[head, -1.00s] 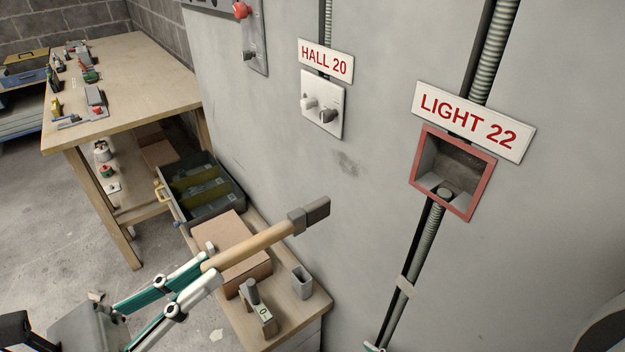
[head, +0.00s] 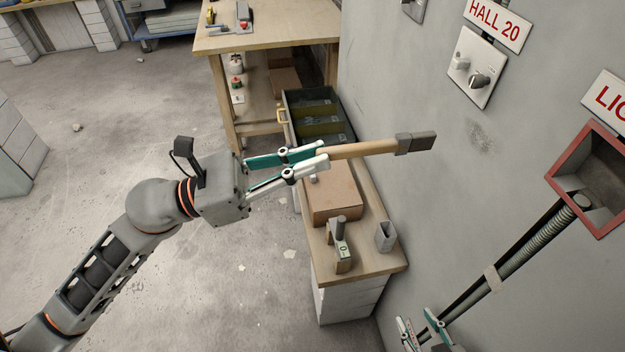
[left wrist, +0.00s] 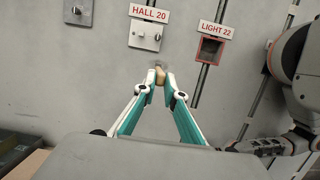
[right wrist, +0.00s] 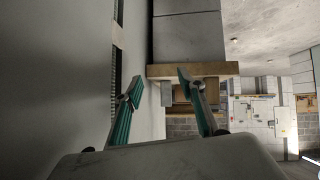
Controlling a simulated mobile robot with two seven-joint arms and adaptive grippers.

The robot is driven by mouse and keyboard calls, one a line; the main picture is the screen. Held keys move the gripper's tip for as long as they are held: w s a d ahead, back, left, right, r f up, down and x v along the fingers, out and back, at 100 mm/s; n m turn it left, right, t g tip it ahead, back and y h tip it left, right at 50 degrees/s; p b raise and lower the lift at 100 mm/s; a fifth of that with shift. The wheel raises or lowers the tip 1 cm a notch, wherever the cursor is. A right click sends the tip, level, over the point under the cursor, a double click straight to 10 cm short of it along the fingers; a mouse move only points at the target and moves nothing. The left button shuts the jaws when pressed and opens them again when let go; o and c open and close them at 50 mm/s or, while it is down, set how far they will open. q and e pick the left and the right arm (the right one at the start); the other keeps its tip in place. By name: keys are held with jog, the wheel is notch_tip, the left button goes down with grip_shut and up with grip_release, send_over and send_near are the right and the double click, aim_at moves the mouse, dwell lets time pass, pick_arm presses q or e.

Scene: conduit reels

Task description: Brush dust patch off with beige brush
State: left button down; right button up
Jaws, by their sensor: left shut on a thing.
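The beige brush (head: 360,150) has a light wooden handle and a dark grey head (head: 417,143). My left gripper (head: 322,158) is shut on its handle, with the head pointing right towards the wall. The dust patch (head: 481,137) is a dark smudge on the grey wall, below the HALL 20 switch plate. The brush head appears left of the patch, with a gap between them in the picture. In the left wrist view the handle (left wrist: 159,76) sits between the fingertips and the brush head is hidden. My right gripper (right wrist: 158,82) is open and empty, near the wall.
A red-framed wall box (head: 592,180) with a conduit (head: 525,245) below it is right of the patch. Below the brush, a low bench (head: 375,262) holds a cardboard box (head: 333,195), a small grey cup (head: 385,236) and a tool. A workbench (head: 270,38) stands behind.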

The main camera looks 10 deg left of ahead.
pick_arm(q)
jog(key=w+d+p, duration=0.2)
jog(key=w+d, duration=0.3)
jog(key=shift+w+r, duration=0.3)
dwell(0.4)
jog(key=shift+d, duration=0.15)
dwell(0.6)
jog(key=shift+w+d, duration=0.2)
jog(key=shift+d, duration=0.2)
dwell(0.3)
jog(key=shift+s, duration=0.1)
